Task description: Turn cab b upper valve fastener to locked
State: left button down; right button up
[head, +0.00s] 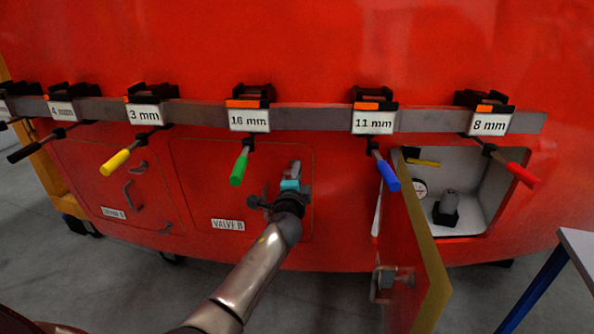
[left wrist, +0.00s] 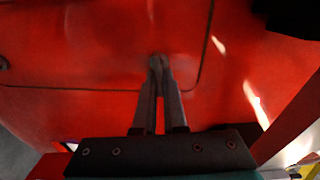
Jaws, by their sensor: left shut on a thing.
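The valve B panel (head: 215,180) is a red hatch with a "VALVE B" label (head: 228,225) at its lower edge, and it is closed. My left gripper (head: 294,168) is at the panel's upper right part. In the left wrist view my left gripper (left wrist: 157,66) has its two fingers close together at the tips. They are shut on the small upper valve fastener, which is mostly hidden between the tips. The fastener's turn angle cannot be made out. The panel's outline and a rounded corner show right of the fingers. My right gripper is not in view.
A grey rail (head: 320,118) with several labelled, coloured-handled tools runs above the panel. The green handle (head: 239,168) and blue handle (head: 389,176) hang either side of my gripper. An open hatch door (head: 418,250) juts out at right, beside a white compartment (head: 480,185).

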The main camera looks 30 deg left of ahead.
pick_arm(q)
jog(key=shift+m, duration=0.7)
jog(key=c, duration=1)
grip_release()
jog(key=p+v, duration=0.2)
jog(key=v, duration=1.3)
jog(key=shift+s, duration=0.1)
jog(key=shift+f, duration=0.1)
